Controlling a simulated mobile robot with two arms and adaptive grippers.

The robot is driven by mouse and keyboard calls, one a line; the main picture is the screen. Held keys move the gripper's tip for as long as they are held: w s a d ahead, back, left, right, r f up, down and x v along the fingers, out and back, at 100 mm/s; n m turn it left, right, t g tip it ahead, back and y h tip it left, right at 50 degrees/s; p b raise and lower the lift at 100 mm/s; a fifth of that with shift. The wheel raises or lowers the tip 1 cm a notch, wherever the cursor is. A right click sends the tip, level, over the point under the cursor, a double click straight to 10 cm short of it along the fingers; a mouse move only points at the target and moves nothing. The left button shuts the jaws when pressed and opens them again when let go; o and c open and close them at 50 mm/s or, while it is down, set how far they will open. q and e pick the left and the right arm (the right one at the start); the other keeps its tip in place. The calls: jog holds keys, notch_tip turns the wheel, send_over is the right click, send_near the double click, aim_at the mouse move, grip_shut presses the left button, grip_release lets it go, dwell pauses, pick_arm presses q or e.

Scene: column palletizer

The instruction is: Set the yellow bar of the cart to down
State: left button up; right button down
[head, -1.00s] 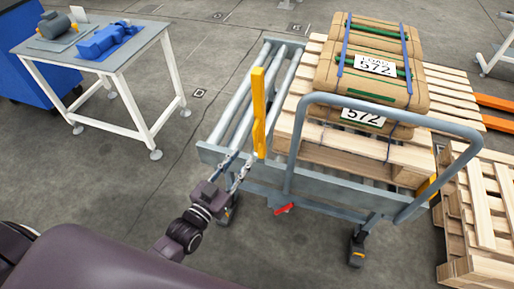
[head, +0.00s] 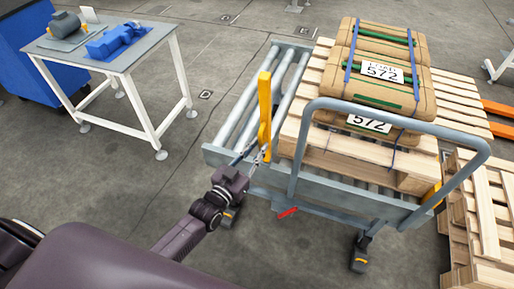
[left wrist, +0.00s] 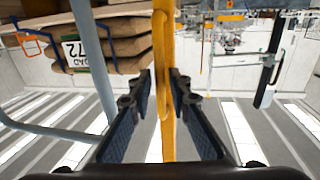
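The yellow bar (head: 265,112) stands upright at the near left edge of the grey cart (head: 232,158), on the roller side. My left gripper (head: 257,156) is at the lower part of the bar in the head view. In the left wrist view the bar (left wrist: 163,60) runs between the two dark fingers of my left gripper (left wrist: 162,84). The fingers are apart, with a gap on each side of the bar lower in the picture. Contact at the fingertips is hard to tell. My right gripper is not in view.
A pallet (head: 325,155) with strapped brown sacks (head: 388,92) sits on the cart rollers. The cart's grey handle loop (head: 400,112) rises right of the bar. A worktable (head: 130,56) stands at left. Stacked pallets (head: 485,215) are at right. Floor between table and cart is clear.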

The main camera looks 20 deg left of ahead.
pick_arm(q)
grip_shut()
jog(key=shift+r, duration=0.1)
